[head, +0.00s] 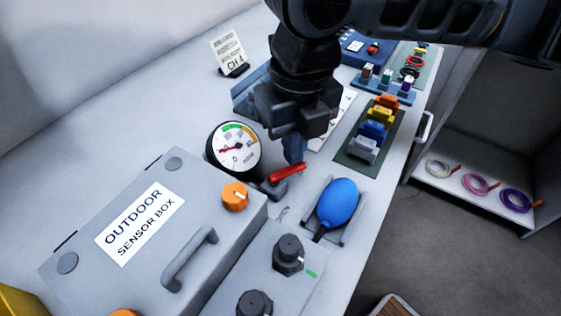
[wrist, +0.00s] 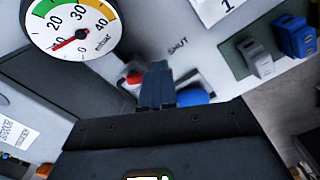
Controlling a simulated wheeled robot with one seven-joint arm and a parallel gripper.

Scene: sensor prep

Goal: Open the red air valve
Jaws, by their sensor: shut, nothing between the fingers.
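The red air valve handle (head: 288,173) sits on a dark body beside the round pressure gauge (head: 237,148), on the grey bench. The handle slants up to the right in the head view. My gripper (head: 295,158) is shut and empty, pointing down, with its tips just above or behind the handle. I cannot tell whether they touch. In the wrist view the shut fingers (wrist: 157,85) hide most of the valve, and a bit of red (wrist: 134,78) shows to their left. The word SHUT (wrist: 178,45) is printed nearby. The gauge (wrist: 72,30) has its red needle toward the low end.
A blue bulb (head: 338,203) lies in a holder to the right of the valve. The grey sensor box (head: 150,225) and a panel with black knobs (head: 288,252) stand in front. Colored clips (head: 375,130) lie on a mat behind, near the bench edge.

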